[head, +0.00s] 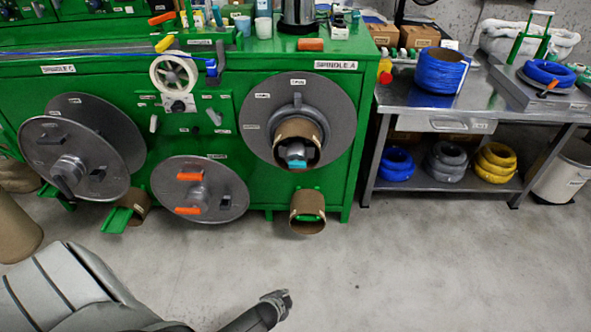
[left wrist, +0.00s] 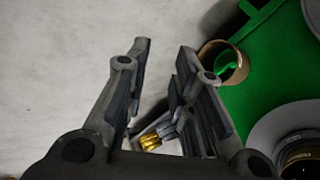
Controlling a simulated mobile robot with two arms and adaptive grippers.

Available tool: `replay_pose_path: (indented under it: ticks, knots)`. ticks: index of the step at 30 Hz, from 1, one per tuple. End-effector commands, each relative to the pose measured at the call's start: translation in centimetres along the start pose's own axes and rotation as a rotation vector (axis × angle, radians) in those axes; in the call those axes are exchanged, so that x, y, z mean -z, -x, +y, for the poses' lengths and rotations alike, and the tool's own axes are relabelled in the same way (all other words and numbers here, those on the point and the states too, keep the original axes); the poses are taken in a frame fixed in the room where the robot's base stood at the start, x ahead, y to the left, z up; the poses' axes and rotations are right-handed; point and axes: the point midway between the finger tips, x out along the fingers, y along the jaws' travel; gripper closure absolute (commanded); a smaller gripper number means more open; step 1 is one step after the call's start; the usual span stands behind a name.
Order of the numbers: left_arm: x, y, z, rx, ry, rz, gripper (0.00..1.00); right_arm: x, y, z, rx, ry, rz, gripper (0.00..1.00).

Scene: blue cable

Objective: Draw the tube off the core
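A brown cardboard tube (head: 297,130) sits around the core of the grey round flange (head: 262,118) labelled SPINDLE A, on the front of the green machine. A grey hub and a light-blue piece show inside the tube. My left gripper (head: 282,298) is low over the floor in front of the machine, well apart from the tube. In the left wrist view, my left gripper (left wrist: 164,55) has its fingers spread with nothing between them. The flange (left wrist: 262,135) shows there at the lower right, partly cut off. My right gripper is not in view.
A second brown tube (head: 307,222) hangs on a green holder below the spindle, and also shows in the left wrist view (left wrist: 208,50). Other grey discs (head: 200,188) stand left. A metal table (head: 480,110) with cable coils stands right. The floor (head: 420,260) in front is clear.

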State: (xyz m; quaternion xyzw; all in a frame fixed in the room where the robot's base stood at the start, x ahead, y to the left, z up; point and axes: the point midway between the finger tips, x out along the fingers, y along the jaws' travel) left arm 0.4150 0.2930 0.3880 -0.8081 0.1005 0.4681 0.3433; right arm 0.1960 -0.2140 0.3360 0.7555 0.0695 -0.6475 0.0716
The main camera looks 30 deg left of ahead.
Motion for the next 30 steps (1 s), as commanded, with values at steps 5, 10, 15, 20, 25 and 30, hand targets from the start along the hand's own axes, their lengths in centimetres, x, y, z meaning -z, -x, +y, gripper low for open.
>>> replay_pose_path:
  ticks: [5, 10, 15, 20, 25, 30]
  knots:
    - [8.1, -1.3, -11.1, 0.245, -0.166, 0.092, 0.77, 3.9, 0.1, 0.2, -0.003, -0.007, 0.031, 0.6]
    - [14.8, 1.8, -21.9, 0.514, -0.301, 0.125, 0.77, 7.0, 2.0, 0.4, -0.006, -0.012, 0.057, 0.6]
    - [19.2, 7.6, -30.9, 0.781, -0.392, 0.108, 0.77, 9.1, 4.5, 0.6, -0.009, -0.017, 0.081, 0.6]
    - [21.1, 12.4, -35.7, 0.945, -0.426, 0.077, 0.77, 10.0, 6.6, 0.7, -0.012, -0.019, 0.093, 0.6]
    - [21.6, 14.4, -37.4, 1.004, -0.436, 0.06, 0.77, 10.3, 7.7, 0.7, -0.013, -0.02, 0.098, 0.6]
    - [21.9, 14.0, -38.2, 1.005, -0.437, 0.06, 0.77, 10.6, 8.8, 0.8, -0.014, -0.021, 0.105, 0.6]
